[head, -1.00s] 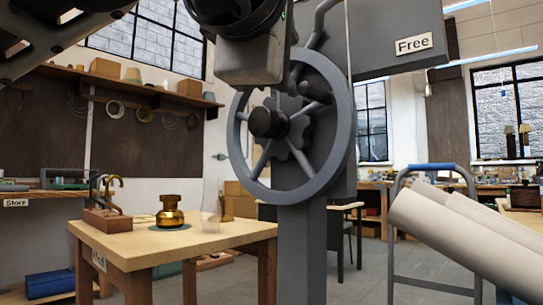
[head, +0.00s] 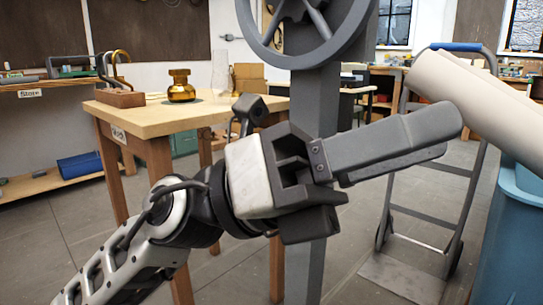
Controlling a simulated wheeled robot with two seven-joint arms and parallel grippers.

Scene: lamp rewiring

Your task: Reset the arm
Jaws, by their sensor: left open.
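My left gripper (head: 400,145) reaches in from the lower left across the middle of the head view. Its fingers point right, and nothing shows between them. It hangs in the air in front of a grey post that carries a spoked handwheel (head: 322,62). The gripper's body covers part of the post. My right gripper is not in the head view.
A wooden table (head: 160,122) stands behind on the left. It bears a brass lamp base (head: 181,86), a clear glass chimney (head: 221,72) and a block with hooks (head: 119,97). A hand truck (head: 432,170), pale rolls (head: 490,95) and a blue bin (head: 510,235) stand right.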

